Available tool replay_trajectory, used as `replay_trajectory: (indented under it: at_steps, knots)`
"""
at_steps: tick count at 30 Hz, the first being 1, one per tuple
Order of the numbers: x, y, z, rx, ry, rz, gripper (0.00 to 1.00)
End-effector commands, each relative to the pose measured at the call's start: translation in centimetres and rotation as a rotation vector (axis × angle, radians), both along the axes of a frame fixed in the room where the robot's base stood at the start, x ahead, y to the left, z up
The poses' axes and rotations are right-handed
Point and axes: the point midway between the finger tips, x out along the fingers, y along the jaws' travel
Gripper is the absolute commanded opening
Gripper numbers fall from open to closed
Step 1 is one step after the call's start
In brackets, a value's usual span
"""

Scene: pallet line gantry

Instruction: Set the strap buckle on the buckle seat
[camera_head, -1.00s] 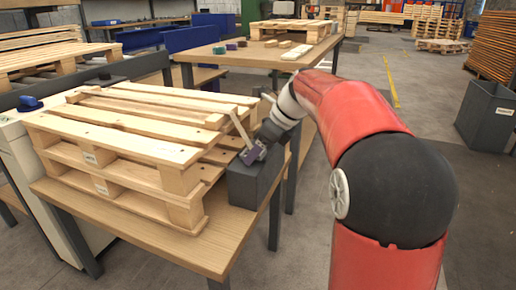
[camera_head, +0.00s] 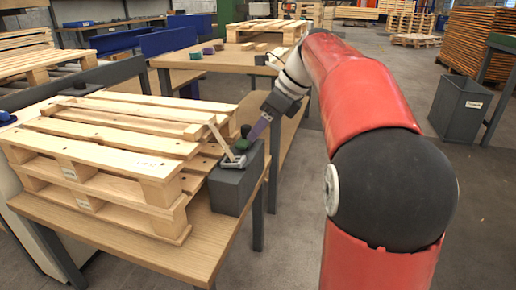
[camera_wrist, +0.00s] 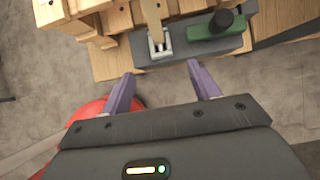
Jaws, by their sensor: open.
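The silver strap buckle (camera_head: 234,161) sits on top of a dark grey block (camera_head: 232,192) at the pallet's corner. A pale strap (camera_head: 220,138) rises from it toward the pallet. The buckle (camera_wrist: 160,44) also shows in the wrist view, with the strap (camera_wrist: 151,12) running into it. I cannot make out a separate buckle seat beneath it. My gripper (camera_wrist: 160,70) is open and empty. Its purple fingers are apart from the buckle, with a gap between their tips and the block's edge. In the head view my gripper (camera_head: 258,131) is above and right of the buckle.
A green piece with a black knob (camera_wrist: 215,28) sits on the block, right beside the buckle. The wooden pallet stack (camera_head: 110,150) fills the table (camera_head: 150,250) left of the block. A grey bin (camera_head: 459,105) stands on the floor at right.

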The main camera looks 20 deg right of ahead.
Motion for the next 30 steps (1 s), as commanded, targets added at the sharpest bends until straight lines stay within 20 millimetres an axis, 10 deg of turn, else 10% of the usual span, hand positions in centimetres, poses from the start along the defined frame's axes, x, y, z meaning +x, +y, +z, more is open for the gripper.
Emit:
replay_trajectory:
  at_steps: [8, 21, 30]
  knots:
    - [-1.9, 0.8, -0.1, -0.070, -0.059, 0.104, 0.61]
    - [-19.7, 5.3, -9.5, -0.856, -0.505, 1.374, 0.61]
    - [-24.9, 5.2, -14.9, -1.139, -0.583, 1.924, 0.61]
